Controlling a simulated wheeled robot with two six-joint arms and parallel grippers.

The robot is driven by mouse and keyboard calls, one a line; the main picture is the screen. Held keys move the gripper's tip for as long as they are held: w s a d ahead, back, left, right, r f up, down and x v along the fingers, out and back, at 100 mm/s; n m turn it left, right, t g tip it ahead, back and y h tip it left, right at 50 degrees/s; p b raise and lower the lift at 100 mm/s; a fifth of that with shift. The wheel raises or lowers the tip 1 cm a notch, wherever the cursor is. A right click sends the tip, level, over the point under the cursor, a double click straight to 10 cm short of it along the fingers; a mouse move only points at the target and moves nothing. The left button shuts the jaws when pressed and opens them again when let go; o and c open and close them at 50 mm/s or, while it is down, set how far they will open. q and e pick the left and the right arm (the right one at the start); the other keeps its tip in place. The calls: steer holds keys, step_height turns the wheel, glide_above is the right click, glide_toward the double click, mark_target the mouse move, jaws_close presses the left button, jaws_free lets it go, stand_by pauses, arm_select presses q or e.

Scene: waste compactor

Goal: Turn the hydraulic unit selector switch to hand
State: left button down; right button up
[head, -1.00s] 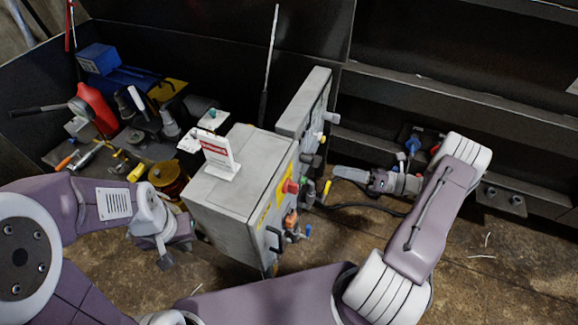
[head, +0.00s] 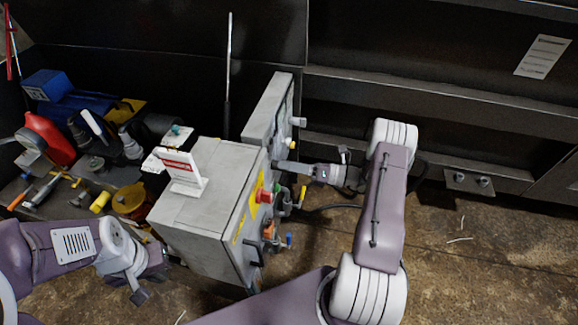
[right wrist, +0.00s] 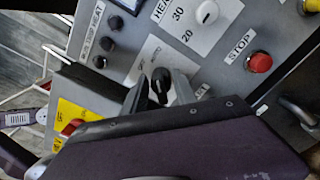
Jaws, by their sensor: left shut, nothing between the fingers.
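A black selector knob (right wrist: 161,80) sits on the grey control panel in the right wrist view. In the head view my right gripper (head: 280,167) points left at the rear grey box (head: 262,108), whose panel face is mostly hidden. My left gripper (head: 140,292) is shut and empty, left of the front grey box (head: 190,215).
Near the knob are a white dial (right wrist: 207,13), a red STOP button (right wrist: 260,62) and several black buttons. The front box carries a red knob (head: 264,196) and valves close to my right gripper. Cluttered tools lie at left, with a red container (head: 50,138). Open floor (head: 470,270) lies at right.

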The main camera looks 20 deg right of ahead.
jaws_close()
steer(key=n+p, duration=0.1)
steer(key=n, duration=0.3)
steer(key=shift+r, duration=0.1)
steer(key=n, duration=0.3)
steer(key=shift+s+a+n, duration=0.1)
steer(key=shift+s+n, duration=0.05)
steer(key=shift+n, duration=0.15)
steer(key=n, duration=0.5)
steer(key=shift+s+a, duration=0.1)
steer(key=n, duration=0.5)
steer(key=shift+s, duration=0.1)
steer(key=shift+n, duration=0.3)
